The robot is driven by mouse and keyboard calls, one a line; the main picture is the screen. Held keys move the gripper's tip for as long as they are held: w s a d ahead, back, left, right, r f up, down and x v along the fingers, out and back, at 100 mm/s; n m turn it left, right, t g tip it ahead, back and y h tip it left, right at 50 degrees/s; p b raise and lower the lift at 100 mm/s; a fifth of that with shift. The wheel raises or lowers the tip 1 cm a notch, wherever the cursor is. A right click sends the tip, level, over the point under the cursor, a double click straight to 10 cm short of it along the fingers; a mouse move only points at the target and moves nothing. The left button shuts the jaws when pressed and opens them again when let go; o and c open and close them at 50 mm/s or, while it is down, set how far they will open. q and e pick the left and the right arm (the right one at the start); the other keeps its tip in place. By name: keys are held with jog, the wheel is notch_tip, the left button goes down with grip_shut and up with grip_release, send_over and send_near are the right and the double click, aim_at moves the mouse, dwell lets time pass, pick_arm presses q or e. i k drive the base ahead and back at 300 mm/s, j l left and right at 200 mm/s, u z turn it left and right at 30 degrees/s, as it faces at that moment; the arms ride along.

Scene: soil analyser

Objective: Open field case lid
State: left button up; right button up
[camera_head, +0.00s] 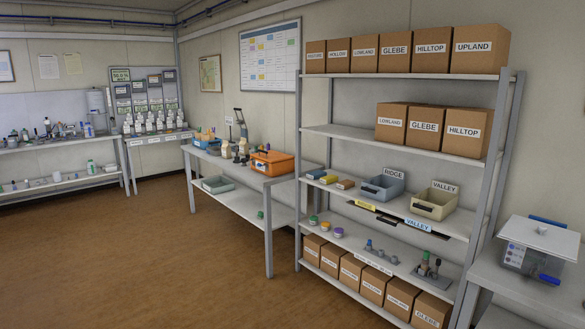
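An orange case (272,163), most likely the field case, sits on the right end of the middle table. It looks closed, but it is too small to be sure of its lid or latches. Neither of my grippers is in view, and no part of my arms shows near the case.
The middle table (236,168) also holds several jars and small tools. A tall shelf rack (400,150) with labelled cardboard boxes and bins stands to its right. A white-topped device (540,242) is on the right bench. The brown floor (150,260) in front is clear.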

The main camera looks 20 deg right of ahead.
aim_at(272, 156)
jog(key=i+j+z, duration=0.1)
jog(key=i+z, duration=0.15)
jog(key=i, duration=0.15)
jog(key=i+j+z, duration=0.2)
jog(key=i, duration=0.25)
jog(key=i+j+z, duration=0.25)
jog(key=i, duration=0.15)
jog(key=l, duration=0.1)
